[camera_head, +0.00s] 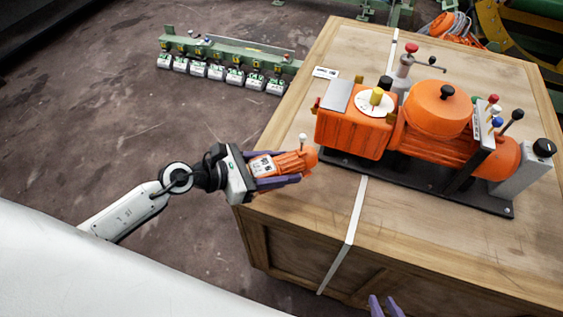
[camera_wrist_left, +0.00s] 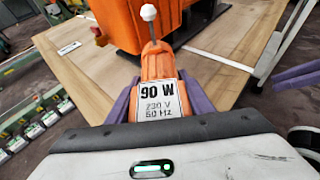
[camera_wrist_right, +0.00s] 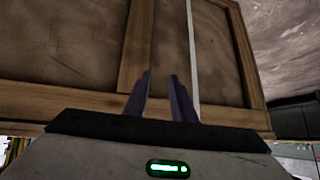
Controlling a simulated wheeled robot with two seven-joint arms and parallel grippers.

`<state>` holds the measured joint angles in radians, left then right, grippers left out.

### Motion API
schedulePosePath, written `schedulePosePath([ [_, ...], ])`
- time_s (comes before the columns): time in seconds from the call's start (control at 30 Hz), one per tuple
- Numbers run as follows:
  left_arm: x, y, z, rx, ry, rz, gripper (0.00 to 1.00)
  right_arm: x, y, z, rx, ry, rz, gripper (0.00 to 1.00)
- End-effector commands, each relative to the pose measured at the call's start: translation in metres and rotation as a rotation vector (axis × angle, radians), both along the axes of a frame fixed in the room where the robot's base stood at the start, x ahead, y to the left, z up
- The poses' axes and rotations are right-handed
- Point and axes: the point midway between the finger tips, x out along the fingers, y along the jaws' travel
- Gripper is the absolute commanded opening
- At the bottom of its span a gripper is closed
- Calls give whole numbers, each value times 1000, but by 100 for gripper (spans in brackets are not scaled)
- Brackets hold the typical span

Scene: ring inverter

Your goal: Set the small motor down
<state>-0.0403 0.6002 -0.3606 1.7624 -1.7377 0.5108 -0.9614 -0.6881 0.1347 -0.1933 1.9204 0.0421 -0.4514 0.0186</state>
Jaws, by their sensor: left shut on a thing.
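The small motor (camera_head: 290,163) is orange with a white label and a white-tipped lever. My left gripper (camera_head: 283,174) is shut on it, a purple finger on each side, at the crate's left edge. Whether the motor touches the crate top is unclear. In the left wrist view the motor (camera_wrist_left: 157,70) shows a "90 W" label and lies between the fingers. My right gripper (camera_wrist_right: 160,78) is empty, with a narrow gap between its fingers, in front of the crate's side. Its fingertips (camera_head: 384,306) show at the bottom of the head view.
The wooden crate (camera_head: 420,235) has white straps and carries a large orange machine (camera_head: 445,140) on a black base. A small white card (camera_head: 326,73) lies at its far left corner. Bare crate top lies left of and in front of the machine. A green rack (camera_head: 230,55) stands on the floor behind.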

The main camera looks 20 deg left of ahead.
Motion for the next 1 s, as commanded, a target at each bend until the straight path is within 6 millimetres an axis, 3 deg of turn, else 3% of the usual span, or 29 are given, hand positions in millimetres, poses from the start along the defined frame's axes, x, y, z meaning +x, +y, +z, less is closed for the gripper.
schedulePosePath([
  [0.3,3,-1,-30,-8,-9,4,0,6,6,-3,6,-19,10,23],
  [0.73,3,0,-34,-6,-10,3,0,6,8,-6,7,-15,12,23],
  [0.77,0,0,-40,0,0,0,48,6,8,-6,7,-15,12,23],
  [0.87,0,0,-39,0,0,0,65,6,8,-5,7,-14,11,23],
  [1.0,0,0,-38,0,0,0,65,6,7,-5,6,-13,10,23],
])
